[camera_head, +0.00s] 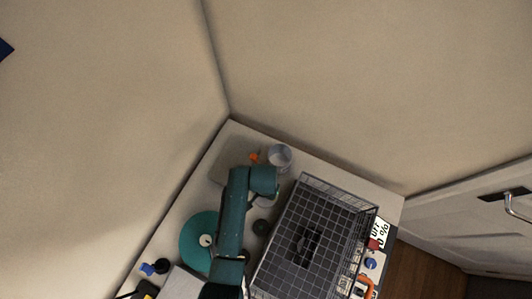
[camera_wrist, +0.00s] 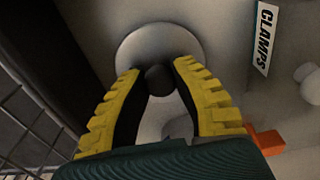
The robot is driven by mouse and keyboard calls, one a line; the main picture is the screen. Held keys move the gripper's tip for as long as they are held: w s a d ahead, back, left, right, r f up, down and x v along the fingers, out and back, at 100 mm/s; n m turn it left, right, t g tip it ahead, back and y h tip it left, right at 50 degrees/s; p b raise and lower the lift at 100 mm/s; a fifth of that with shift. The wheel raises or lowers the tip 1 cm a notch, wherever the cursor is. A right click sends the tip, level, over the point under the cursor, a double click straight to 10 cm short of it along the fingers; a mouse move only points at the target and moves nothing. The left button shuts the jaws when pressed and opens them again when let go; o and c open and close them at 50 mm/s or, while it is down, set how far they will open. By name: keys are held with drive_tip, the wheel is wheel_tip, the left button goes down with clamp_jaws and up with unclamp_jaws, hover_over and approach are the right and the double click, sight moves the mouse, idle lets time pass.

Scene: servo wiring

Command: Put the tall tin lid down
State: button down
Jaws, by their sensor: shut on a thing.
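My gripper (camera_wrist: 158,75) is shut on the dark round knob (camera_wrist: 159,80) of the tall tin lid, with a yellow-ridged finger on each side. The lid (camera_wrist: 156,41) shows as a pale grey disc beyond the fingertips in the wrist view. Whether it touches a surface below, I cannot tell. A grey round tin (camera_head: 280,157) stands at the back of the table, just right of the arm's end.
A wire basket (camera_head: 318,228) takes up the table's right side; its mesh (camera_wrist: 35,118) is at left in the wrist view. An orange object (camera_head: 255,158) lies near the tin. A green disc (camera_head: 194,238) lies at left. A CLAMPS label (camera_wrist: 265,38) shows at upper right.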

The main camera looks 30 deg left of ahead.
drive_tip(key=c, duration=0.9)
unclamp_jaws()
drive_tip(key=shift+f, duration=0.1)
drive_tip(key=shift+c, duration=0.2)
wheel_tip(320, 180, up, 12)
drive_tip(key=p, duration=0.2)
drive_tip(key=shift+s, duration=0.3)
